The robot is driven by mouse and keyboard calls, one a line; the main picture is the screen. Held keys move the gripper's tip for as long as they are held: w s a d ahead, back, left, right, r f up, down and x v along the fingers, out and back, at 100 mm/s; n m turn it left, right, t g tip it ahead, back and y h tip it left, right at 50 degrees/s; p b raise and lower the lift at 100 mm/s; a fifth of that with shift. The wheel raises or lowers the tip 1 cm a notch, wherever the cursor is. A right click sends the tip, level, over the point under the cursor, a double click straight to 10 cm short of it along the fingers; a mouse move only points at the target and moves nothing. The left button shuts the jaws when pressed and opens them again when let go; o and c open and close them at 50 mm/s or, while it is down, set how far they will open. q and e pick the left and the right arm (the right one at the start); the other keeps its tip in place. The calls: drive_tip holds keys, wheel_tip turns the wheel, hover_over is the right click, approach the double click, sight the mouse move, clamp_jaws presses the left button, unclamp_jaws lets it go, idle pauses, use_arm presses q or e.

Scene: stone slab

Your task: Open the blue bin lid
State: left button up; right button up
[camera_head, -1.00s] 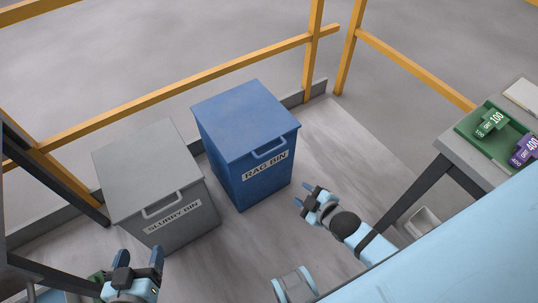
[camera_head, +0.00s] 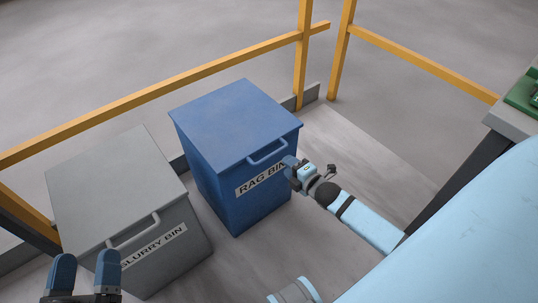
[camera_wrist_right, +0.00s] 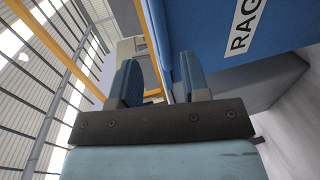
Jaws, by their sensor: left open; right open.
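The blue bin (camera_head: 232,140), labelled RAG BIN, stands in the middle of the head view with its lid (camera_head: 236,115) closed. A blue handle (camera_head: 267,153) is at the lid's front edge. My right gripper (camera_head: 289,168) is at the bin's front right, just below the handle; contact cannot be told. In the right wrist view the right gripper (camera_wrist_right: 158,80) has its fingers apart with nothing between them, and the bin's front (camera_wrist_right: 212,40) is close beside it. My left gripper (camera_head: 84,270) is open and empty at the bottom left, in front of the grey bin.
A grey bin (camera_head: 122,200) labelled SLURRY BIN stands left of the blue bin, its lid closed. Yellow railings (camera_head: 150,95) run behind both bins. A table with a green tray (camera_head: 527,92) is at the right edge. Floor right of the blue bin is clear.

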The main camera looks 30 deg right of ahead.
sight(274, 155)
drive_tip(key=b+x, duration=0.3)
drive_tip(key=x, duration=0.7)
drive_tip(key=shift+w+f, duration=0.1)
drive_tip(key=shift+w, duration=0.15)
use_arm(q)
drive_tip(key=shift+g, duration=0.9)
drive_tip(key=f, duration=0.4)
drive_tip(key=shift+w+d+f, duration=0.2)
drive_tip(key=shift+d+f, duration=0.05)
drive_tip(key=shift+f, duration=0.15)
use_arm(e)
clamp_jaws()
use_arm(q)
drive_tip(key=shift+r, duration=0.15)
use_arm(e)
drive_tip(key=shift+s, duration=0.1)
